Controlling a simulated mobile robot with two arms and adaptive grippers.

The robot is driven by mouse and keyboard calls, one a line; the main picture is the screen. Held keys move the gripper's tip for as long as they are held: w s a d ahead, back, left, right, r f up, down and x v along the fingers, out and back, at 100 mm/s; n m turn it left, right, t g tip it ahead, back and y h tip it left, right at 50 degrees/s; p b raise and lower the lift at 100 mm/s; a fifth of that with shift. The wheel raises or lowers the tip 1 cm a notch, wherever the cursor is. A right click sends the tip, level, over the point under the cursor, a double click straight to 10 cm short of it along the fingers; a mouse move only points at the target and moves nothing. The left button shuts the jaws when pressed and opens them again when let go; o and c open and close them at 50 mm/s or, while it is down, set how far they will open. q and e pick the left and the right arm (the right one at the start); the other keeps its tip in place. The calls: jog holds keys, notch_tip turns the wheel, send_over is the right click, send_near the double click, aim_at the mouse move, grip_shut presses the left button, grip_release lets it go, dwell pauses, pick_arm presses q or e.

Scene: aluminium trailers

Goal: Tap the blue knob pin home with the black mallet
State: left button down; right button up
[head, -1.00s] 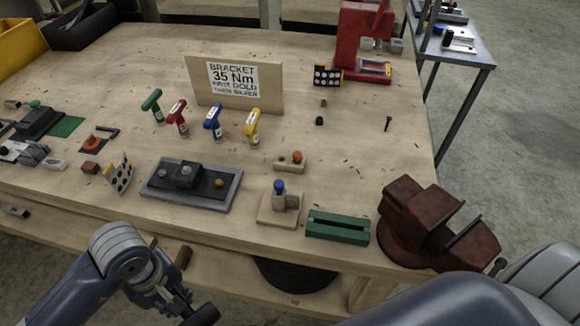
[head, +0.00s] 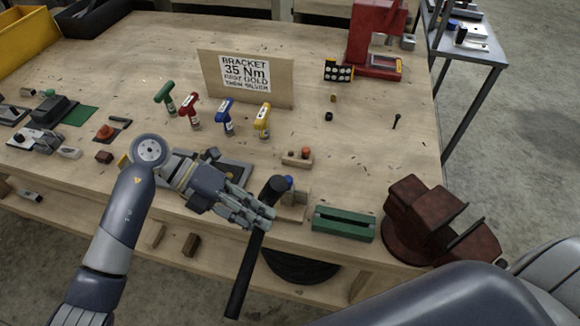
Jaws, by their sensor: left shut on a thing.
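The black mallet (head: 245,275) is in my left gripper (head: 264,219), whose fingers are shut on its handle. The handle slants down past the table's front edge, and the dark head (head: 273,189) is at the top. The blue knob pin (head: 288,181) stands upright in a small wooden block fixture (head: 293,212) near the front edge. The mallet head overlaps the pin's left side in the head view; I cannot tell whether they touch. My right gripper is out of view.
A green slotted block (head: 343,224) and a rusty red vise (head: 425,215) stand right of the fixture. A small wooden block with an orange knob (head: 298,158) lies behind it. Coloured T-handle tools (head: 226,117) and a bracket sign (head: 246,78) stand farther back.

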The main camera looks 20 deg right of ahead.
pick_arm(q)
jog(key=w+d+r+n+t+h+p, duration=0.1)
jog(key=w+d+r+n+t+h, duration=0.1)
jog(key=d+r+n+t+h, duration=0.3)
notch_tip(320, 180, up, 4)
jog(key=d+h, duration=0.1)
jog(key=d, duration=0.2)
jog(key=shift+n+h, duration=0.4)
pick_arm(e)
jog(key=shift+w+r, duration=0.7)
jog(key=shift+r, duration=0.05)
pick_arm(q)
jog(key=shift+s+a, duration=0.1)
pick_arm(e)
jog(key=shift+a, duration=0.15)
pick_arm(q)
jog(key=shift+f+b, duration=1.5)
jog(key=shift+f, duration=0.95)
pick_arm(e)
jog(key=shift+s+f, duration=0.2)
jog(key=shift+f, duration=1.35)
